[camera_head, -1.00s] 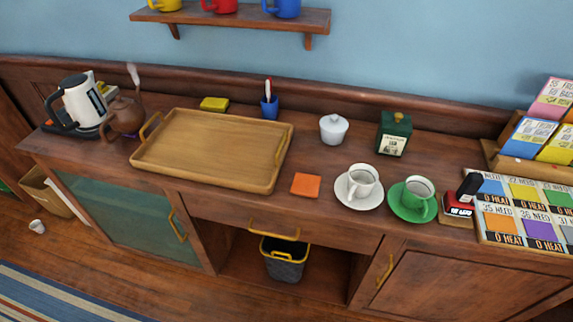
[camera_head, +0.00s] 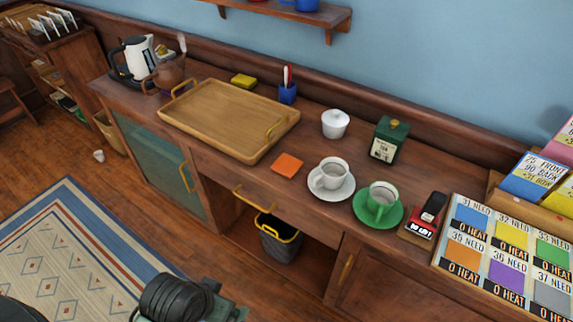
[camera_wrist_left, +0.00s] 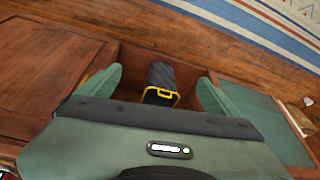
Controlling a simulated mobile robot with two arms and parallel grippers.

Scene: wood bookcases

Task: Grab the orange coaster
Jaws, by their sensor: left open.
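The orange coaster (camera_head: 287,165) lies flat on the wooden sideboard top, near its front edge. It sits between the wooden tray and the white cup on its saucer, with nothing on it. My left gripper (camera_wrist_left: 160,85) shows in the left wrist view with its two green fingers wide apart and nothing between them. It faces down toward the cabinet's open bay, and the coaster is not in that view. In the head view, part of my arm shows at the bottom, below and in front of the sideboard, well away from the coaster. My right gripper is not in view.
The wooden tray (camera_head: 222,122) is left of the coaster; the white saucer (camera_head: 343,193) and green saucer (camera_head: 365,214) with cups are to its right. A drawer handle (camera_head: 252,199) juts out below. A dark bin (camera_head: 281,245) stands in the open bay (camera_head: 240,235).

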